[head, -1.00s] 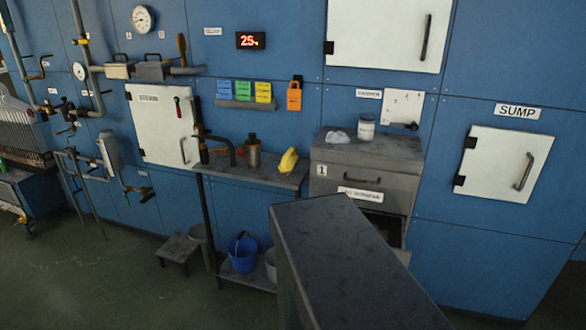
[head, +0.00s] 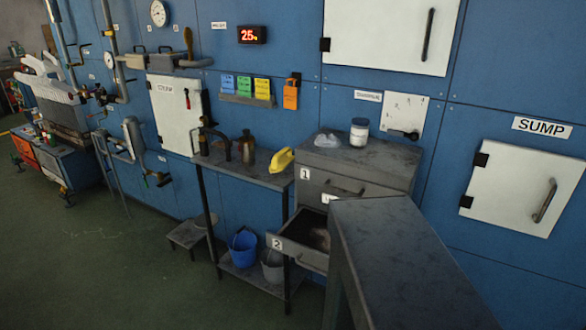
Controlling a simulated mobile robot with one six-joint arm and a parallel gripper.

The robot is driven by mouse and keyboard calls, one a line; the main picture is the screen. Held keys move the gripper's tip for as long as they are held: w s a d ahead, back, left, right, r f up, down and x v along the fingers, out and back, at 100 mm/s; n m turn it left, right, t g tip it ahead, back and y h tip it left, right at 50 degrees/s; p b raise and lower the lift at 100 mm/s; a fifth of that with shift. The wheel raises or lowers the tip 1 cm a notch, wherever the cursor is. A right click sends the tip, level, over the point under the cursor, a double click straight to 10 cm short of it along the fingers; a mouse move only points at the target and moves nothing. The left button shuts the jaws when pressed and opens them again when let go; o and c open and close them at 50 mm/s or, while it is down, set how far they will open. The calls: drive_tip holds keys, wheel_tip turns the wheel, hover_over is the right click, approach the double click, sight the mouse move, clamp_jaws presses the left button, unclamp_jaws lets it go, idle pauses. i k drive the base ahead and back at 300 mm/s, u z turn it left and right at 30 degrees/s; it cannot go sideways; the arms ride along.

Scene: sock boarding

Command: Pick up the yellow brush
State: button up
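My gripper is not in view.
A brown bottle (head: 247,147) stands left on the shelf. The drawer cabinet (head: 372,152) carries a white jar (head: 359,132); drawer 2 (head: 290,250) is pulled out. A dark grey block (head: 405,250) fills the near foreground.

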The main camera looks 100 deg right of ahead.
sight(280, 160)
drive_tip(key=k, duration=1.65)
drive_tip(key=z, duration=0.9)
drive_tip(key=i, duration=1.7)
drive_tip(key=u, duration=0.1)
